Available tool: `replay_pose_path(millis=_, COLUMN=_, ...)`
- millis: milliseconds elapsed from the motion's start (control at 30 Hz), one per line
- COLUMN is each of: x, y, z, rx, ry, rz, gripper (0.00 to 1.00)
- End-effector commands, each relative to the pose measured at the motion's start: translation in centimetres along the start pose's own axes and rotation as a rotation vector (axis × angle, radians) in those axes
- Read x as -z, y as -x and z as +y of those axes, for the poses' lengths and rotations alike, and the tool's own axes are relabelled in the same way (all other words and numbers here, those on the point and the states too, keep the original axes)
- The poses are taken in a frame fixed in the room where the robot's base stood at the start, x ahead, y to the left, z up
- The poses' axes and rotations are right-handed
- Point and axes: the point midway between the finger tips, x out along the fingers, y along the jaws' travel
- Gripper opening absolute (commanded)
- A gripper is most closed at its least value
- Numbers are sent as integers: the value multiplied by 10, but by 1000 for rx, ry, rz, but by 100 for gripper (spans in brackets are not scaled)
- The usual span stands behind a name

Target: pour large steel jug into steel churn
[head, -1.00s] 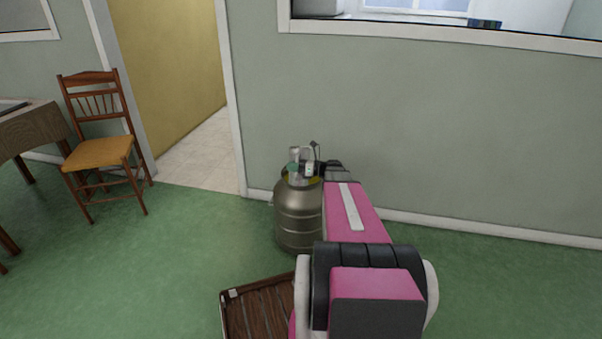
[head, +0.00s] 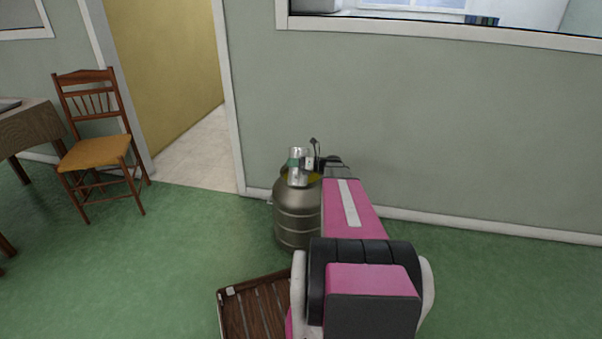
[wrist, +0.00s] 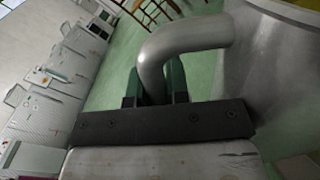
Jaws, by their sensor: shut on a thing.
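The steel churn (head: 297,222) stands on the green floor by the wall, a dull metal can with ribbed sides. Shiny metal of the large steel jug (head: 297,172) shows over the churn's top, with a yellow patch beside it; my arm hides part of it, and I cannot tell its exact tilt. In the wrist view, my gripper (wrist: 157,88) is shut on the jug's thick curved handle (wrist: 185,42). The jug's smooth grey body (wrist: 270,55) fills the right side, with yellow at its upper edge. I cannot see any stream.
A slatted wooden crate (head: 255,310) lies on the floor in front of the churn. A wooden chair (head: 95,150) and a table (head: 30,130) stand at the left, near an open doorway. The wall (head: 430,130) is close behind the churn.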

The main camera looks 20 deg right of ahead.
Motion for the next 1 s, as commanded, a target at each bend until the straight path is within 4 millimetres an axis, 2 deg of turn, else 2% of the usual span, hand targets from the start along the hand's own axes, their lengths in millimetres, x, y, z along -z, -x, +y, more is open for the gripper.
replay_pose_path(millis=1000, x=1, y=9, z=-10, rx=0, ry=-115, rz=-3, gripper=0)
